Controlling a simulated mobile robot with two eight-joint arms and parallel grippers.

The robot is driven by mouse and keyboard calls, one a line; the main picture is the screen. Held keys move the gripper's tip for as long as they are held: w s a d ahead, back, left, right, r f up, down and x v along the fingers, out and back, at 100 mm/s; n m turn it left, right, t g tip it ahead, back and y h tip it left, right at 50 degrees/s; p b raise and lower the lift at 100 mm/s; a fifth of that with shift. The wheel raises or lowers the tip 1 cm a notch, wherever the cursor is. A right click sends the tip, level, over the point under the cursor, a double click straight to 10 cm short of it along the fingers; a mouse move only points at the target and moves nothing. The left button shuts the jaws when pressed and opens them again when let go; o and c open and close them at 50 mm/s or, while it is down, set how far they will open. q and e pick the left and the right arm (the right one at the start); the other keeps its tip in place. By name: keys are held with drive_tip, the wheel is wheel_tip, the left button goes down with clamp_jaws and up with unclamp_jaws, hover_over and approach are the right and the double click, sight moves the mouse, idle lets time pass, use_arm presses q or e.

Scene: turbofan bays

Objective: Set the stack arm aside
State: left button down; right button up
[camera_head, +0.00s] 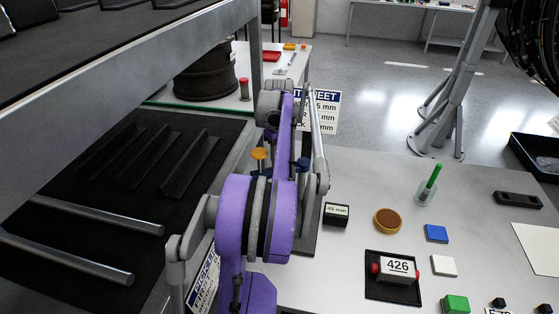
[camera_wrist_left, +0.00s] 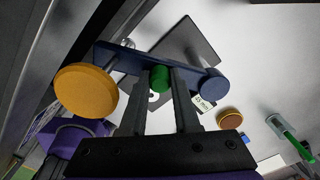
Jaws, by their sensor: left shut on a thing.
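The dark blue bar (camera_wrist_left: 128,59), which I take to be the stack arm, has a large yellow-orange disc (camera_wrist_left: 86,90) at its left end and a green knob (camera_wrist_left: 159,78) near its middle in the left wrist view. My left gripper (camera_wrist_left: 160,82) is shut on the green knob. In the head view my purple arm hides most of this; the yellow disc (camera_head: 259,153) and a blue end (camera_head: 303,164) show on either side of it. A dark plate (camera_wrist_left: 188,45) lies beyond the bar. My right gripper is not in view.
A dark rack with bars (camera_head: 80,225) stands at left.

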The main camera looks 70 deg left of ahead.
use_arm(q)
drive_tip(key=c, duration=0.9)
unclamp_jaws()
drive_tip(key=shift+a, duration=0.1)
drive_tip(key=shift+r, duration=0.1)
wheel_tip(320, 180, up, 11)
drive_tip(key=shift+f, duration=0.15)
